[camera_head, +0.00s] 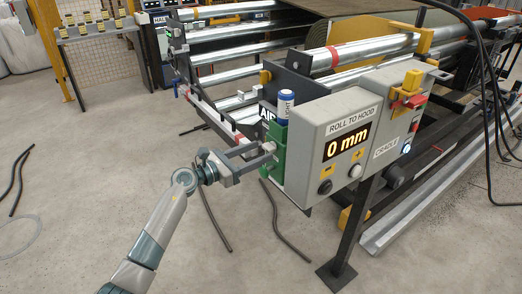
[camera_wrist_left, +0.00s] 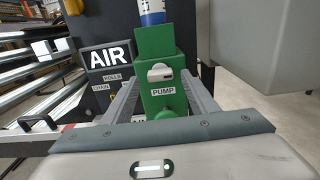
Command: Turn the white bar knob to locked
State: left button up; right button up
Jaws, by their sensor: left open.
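A small white bar knob (camera_wrist_left: 160,72) is on the front of a green box (camera_wrist_left: 155,42), above a label reading PUMP. In the left wrist view the bar lies roughly level. My left gripper (camera_wrist_left: 161,84) is open, with one finger on each side of the knob; I cannot tell whether they touch it. In the head view my left gripper (camera_head: 262,151) is close to the front of the green box (camera_head: 272,170), and the knob is hard to make out there. My right gripper is in neither view.
A blue and white canister (camera_head: 285,104) stands on the green box. A grey control box (camera_head: 318,165) reading 0 mm is just right of it. A dark AIR panel (camera_wrist_left: 108,75) is to the left. Black hoses (camera_head: 210,215) lie on the floor.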

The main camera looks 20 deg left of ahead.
pick_arm(q)
jog(key=shift+x, duration=0.95)
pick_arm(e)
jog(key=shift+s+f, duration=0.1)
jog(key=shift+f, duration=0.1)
pick_arm(q)
jog(key=c, duration=1.1)
jog(key=shift+o, duration=0.2)
